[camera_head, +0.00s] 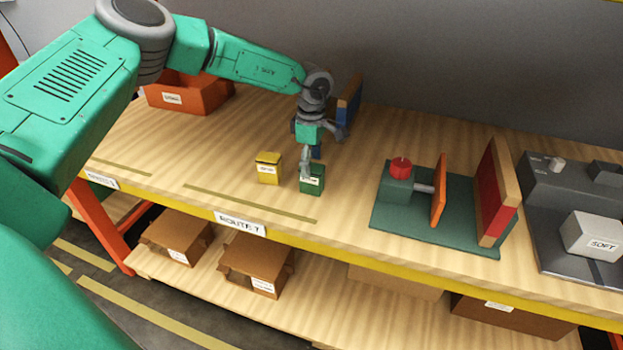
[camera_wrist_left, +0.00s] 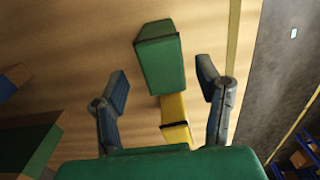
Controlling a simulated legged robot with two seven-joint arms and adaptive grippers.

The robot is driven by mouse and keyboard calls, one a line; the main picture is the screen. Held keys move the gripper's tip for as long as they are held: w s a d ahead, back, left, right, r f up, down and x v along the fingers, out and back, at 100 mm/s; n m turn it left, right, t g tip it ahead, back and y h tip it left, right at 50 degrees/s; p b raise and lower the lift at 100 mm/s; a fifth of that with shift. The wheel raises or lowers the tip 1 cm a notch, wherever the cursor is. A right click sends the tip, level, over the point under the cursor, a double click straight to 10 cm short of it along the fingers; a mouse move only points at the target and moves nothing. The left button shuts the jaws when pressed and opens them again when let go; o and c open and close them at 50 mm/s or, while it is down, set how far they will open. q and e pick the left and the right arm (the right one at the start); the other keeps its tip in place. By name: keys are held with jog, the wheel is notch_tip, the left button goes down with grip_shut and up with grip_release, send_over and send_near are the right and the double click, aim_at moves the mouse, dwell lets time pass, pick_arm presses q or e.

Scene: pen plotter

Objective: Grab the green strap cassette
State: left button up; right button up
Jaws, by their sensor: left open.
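The green strap cassette (camera_head: 312,181) stands on the wooden bench top near its front edge, with a pale label on its front. My left gripper (camera_head: 322,155) hangs over and just behind it, its fingers pointing down. In the left wrist view the green cassette (camera_wrist_left: 160,60) lies ahead of and between the two open fingers (camera_wrist_left: 163,88). No contact with it is visible. A yellow cassette (camera_head: 268,168) stands just left of the green one; it also shows in the left wrist view (camera_wrist_left: 175,115), nearer the gripper base. My right gripper is not in view.
A blue block (camera_head: 348,105) with a wooden back stands behind the gripper. An orange-red bin (camera_head: 190,93) is at the back left. To the right are a green-based fixture (camera_head: 385,222) with a red knob and a dark machine (camera_head: 560,190). The bench left of the yellow cassette is clear.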

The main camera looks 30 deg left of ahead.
aim_at(312, 179)
pick_arm(q)
jog(key=f, duration=0.3)
jog(key=shift+d+f, duration=0.2)
jog(key=shift+f, duration=0.1)
jog(key=shift+a, duration=0.1)
jog(key=c, duration=1.3)
